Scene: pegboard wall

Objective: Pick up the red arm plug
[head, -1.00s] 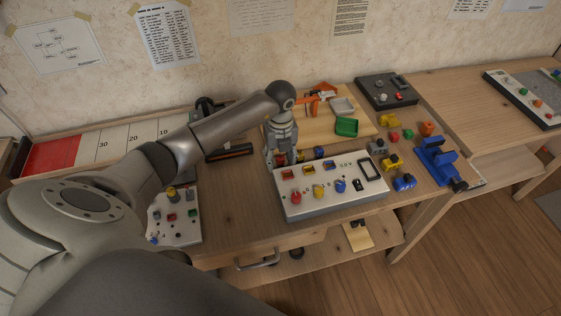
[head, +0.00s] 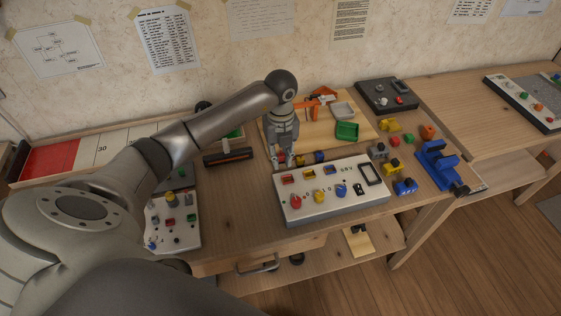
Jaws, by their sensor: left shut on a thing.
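My left gripper (head: 281,160) points down just behind the white control box (head: 335,203). Its fingers are shut on a small red piece (head: 291,157), which I take to be the red arm plug; the fingers hide most of it. A small yellow plug (head: 303,159) and a blue plug (head: 319,156) stand just to its right, behind the box. The box carries a red knob (head: 296,202), a yellow knob (head: 318,195) and a blue knob (head: 341,190) on its front. My right gripper is not in view.
Coloured blocks and a blue clamp-like fixture (head: 441,166) stand at the right. A smaller switch panel (head: 173,219) is at left. Bare tabletop shows left of the box.

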